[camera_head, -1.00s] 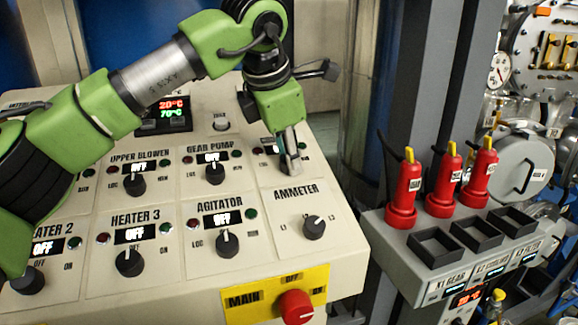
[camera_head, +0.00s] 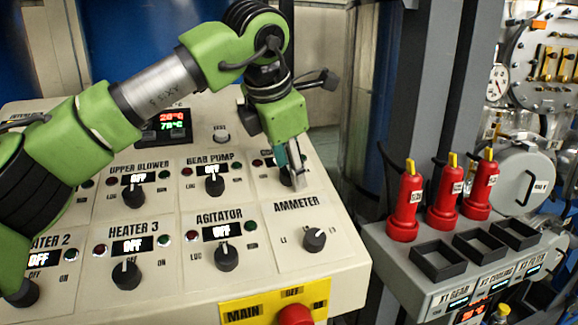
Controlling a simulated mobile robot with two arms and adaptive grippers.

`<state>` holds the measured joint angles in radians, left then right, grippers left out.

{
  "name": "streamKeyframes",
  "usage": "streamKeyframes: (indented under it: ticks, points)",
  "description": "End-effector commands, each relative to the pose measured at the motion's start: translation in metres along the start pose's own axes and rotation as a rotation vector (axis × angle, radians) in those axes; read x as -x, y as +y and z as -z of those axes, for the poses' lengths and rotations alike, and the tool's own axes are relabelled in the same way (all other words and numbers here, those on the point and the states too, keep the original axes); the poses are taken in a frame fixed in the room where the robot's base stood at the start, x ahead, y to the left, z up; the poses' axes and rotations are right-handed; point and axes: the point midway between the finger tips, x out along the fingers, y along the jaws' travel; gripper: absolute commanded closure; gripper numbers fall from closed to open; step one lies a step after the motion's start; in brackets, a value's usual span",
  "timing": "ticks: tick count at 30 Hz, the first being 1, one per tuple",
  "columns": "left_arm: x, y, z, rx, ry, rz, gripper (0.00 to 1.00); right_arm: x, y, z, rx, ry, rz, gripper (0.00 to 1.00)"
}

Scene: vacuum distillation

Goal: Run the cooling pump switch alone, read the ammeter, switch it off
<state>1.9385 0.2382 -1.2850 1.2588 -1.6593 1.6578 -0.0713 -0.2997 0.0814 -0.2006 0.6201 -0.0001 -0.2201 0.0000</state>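My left gripper (camera_head: 295,173) points down at the switch in the upper right cell of the sloped control panel (camera_head: 185,265), above the ammeter section. Its fingers cover that switch's knob and most of its display and label, so I cannot read the name or the setting. The fingers are seen nearly edge-on, and I cannot tell whether they grip the knob. The ammeter selector (camera_head: 314,239) is a black knob with small position marks around it. No ammeter reading is legible. My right gripper is not in view.
The gear pump switch (camera_head: 214,184), agitator switch (camera_head: 226,257), upper blower switch (camera_head: 134,195) and heater 3 switch (camera_head: 126,274) show OFF displays. A red main knob (camera_head: 295,315) sits at the front. Red plugs (camera_head: 405,205) stand on a grey box at right.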

Motion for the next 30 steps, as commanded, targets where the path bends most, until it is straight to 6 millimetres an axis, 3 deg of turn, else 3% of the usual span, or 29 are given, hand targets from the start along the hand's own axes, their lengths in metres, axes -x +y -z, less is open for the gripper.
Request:
streamKeyframes:
  ticks: [8, 21, 30]
  points:
    - [0.009, 0.000, 0.000, 0.000, -0.001, 0.000, 0.59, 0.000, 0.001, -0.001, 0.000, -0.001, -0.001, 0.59]
    - [0.096, 0.000, -0.001, 0.001, -0.002, -0.002, 0.59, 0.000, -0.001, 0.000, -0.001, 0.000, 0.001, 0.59]
    - [0.120, 0.000, 0.000, 0.000, 0.001, 0.001, 0.59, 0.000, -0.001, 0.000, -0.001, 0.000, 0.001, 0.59]
